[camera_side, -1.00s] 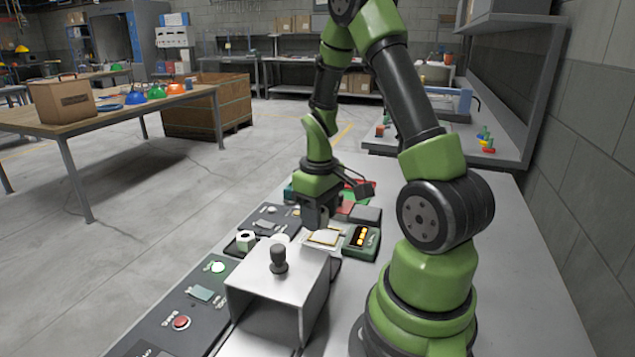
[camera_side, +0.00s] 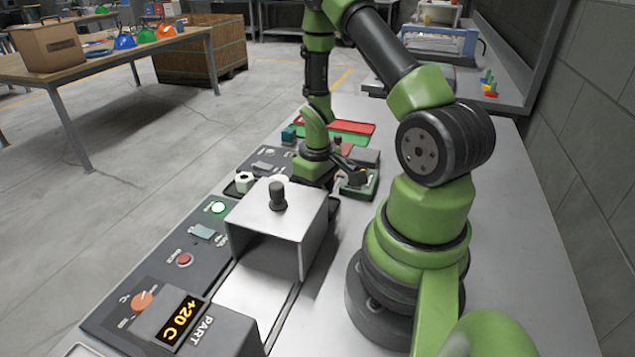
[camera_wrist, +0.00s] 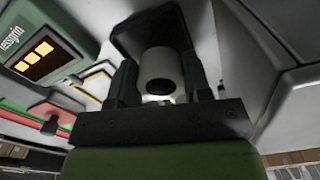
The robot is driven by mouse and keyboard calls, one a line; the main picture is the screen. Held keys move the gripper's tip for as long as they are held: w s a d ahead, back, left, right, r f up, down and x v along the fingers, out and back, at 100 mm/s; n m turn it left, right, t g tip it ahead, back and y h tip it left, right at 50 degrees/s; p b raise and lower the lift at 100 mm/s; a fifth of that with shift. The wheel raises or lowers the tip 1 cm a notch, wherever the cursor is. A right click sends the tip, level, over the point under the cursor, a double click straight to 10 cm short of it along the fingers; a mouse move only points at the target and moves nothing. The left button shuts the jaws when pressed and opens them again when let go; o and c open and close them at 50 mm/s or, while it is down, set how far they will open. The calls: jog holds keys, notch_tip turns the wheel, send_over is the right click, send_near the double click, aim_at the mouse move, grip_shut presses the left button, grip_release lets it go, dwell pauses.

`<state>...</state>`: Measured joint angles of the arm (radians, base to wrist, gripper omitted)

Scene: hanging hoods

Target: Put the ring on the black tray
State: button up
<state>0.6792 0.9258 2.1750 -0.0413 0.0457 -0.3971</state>
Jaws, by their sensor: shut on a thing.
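In the wrist view my gripper (camera_wrist: 161,92) has its two dark fingers on either side of a pale grey ring (camera_wrist: 160,53). It is shut on the ring, whose round opening faces the camera. A black tray (camera_wrist: 135,28) shows as a dark shape behind the ring; whether the ring touches it I cannot tell. In the side view my wrist is low behind the metal hood (camera_side: 278,222), which hides the fingertips and the ring.
The hood has a dark knob (camera_side: 278,195) on top. A green device with lit orange bars (camera_wrist: 38,57) is close to my gripper. Red and green trays (camera_side: 340,129) lie farther back.

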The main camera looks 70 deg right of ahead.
jog(key=shift+f, duration=1.15)
dwell(0.4)
jog(key=o, duration=0.8)
jog(key=shift+o, duration=1.1)
notch_tip(320, 180, up, 22)
jog(key=shift+w, duration=0.15)
jog(key=w+a, duration=0.3)
jog(key=a, duration=1.9)
jog(key=s+d+r+m+t+y, duration=0.1)
jog(key=s+d+r+t+y, duration=0.1)
jog(key=s+r+t, duration=0.5)
notch_tip(320, 180, up, 3)
jog(key=shift+s+d+f, duration=0.2)
jog(key=shift+s+d, duration=0.5)
jog(key=shift+s, duration=0.15)
